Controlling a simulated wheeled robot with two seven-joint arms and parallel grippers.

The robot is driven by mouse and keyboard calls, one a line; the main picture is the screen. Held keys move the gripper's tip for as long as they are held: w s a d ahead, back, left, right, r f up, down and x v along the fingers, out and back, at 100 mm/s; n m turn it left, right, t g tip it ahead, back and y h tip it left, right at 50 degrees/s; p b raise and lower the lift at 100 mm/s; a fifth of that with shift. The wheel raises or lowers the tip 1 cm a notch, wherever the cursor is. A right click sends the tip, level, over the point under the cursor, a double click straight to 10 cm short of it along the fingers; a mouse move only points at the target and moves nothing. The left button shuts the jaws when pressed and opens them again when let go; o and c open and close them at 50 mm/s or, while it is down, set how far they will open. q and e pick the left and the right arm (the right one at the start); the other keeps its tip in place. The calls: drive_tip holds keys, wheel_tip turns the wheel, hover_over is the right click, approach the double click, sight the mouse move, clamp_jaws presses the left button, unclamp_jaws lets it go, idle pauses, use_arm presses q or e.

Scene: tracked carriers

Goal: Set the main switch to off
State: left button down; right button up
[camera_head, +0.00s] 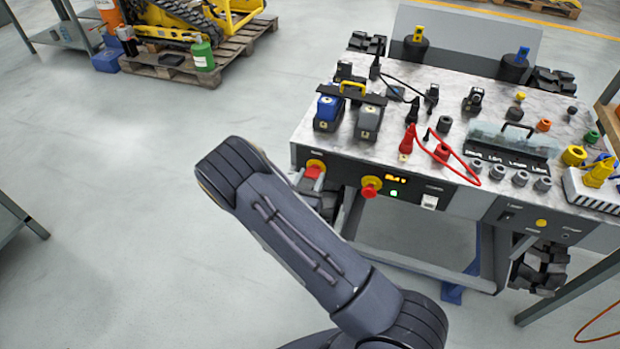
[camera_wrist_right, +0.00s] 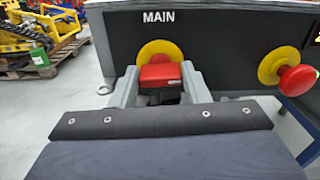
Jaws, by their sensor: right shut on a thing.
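The main switch, a red handle (camera_wrist_right: 160,75) on a round yellow plate (camera_wrist_right: 158,49), sits under the white MAIN label on the dark front panel. In the head view the red handle (camera_head: 314,172) is at the left end of the carrier's front panel. My right gripper (camera_wrist_right: 161,84) has its two grey fingers on either side of the red handle and is shut on it. The handle looks broad and level in the wrist view; its exact turn is hard to tell. In the head view my right arm hides most of that gripper. My left gripper is not in view.
A red mushroom button (camera_head: 370,188) on a yellow plate is just right of the switch, beside a lit display (camera_head: 396,178). The marble-look top (camera_head: 470,80) holds connectors, plugs and a red cable. A loaded pallet (camera_head: 232,48) stands at the back left. Floor to the left is clear.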

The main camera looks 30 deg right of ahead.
drive_tip(key=n+p, duration=0.1)
drive_tip(key=n, duration=0.3)
drive_tip(key=shift+a+r, duration=0.1)
drive_tip(key=n+p, duration=0.1)
drive_tip(key=n, duration=0.3)
drive_tip(key=shift+w+n+p, duration=0.15)
drive_tip(key=shift+n+p, duration=0.15)
drive_tip(key=n+p, duration=0.1)
drive_tip(key=n, duration=0.3)
drive_tip(key=shift+a+f, duration=0.1)
drive_tip(key=shift+f, duration=0.1)
drive_tip(key=shift+f+n+p, duration=0.15)
drive_tip(key=shift+n+p, duration=0.3)
drive_tip(key=shift+n, duration=1.85)
drive_tip(key=o, duration=1)
